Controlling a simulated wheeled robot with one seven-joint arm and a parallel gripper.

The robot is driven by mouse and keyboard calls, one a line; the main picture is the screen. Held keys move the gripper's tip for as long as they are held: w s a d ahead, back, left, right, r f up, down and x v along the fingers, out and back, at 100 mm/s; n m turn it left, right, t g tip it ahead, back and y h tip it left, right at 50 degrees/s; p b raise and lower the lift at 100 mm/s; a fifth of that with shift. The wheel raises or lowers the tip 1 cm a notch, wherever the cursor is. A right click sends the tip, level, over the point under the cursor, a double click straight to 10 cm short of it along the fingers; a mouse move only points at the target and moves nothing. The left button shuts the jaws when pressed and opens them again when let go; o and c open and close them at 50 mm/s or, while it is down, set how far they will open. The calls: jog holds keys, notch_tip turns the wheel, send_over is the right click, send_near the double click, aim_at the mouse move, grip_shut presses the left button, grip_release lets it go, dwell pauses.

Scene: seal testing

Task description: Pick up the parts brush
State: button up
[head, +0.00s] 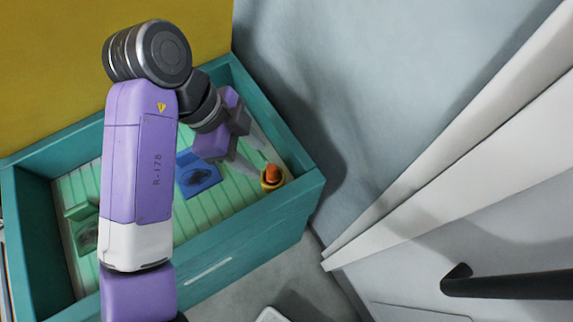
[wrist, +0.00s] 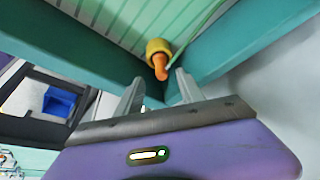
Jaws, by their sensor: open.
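A small yellow thing with an orange end (head: 272,176), which may be the parts brush, stands in the right corner of a teal bin (head: 245,235). In the wrist view its yellow body (wrist: 158,48) and orange end show just beyond my fingertips. My gripper (head: 259,159) is open and empty, close beside and above it. In the wrist view the orange end lies between the lines of the two fingers (wrist: 160,76). I cannot see bristles, and I cannot tell whether a finger touches it.
The bin has a ribbed light green floor (head: 215,208) and raised walls close to the thing. A blue block with a round recess (head: 198,178) and a green block (head: 84,232) lie inside. A grey wall is behind; a white door with a black handle (head: 520,285) is at right.

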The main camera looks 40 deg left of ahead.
aim_at(268, 166)
jog(key=shift+p+x, duration=0.55)
jog(key=shift+x, duration=3.35)
jog(key=shift+w+d+r, duration=0.15)
grip_shut()
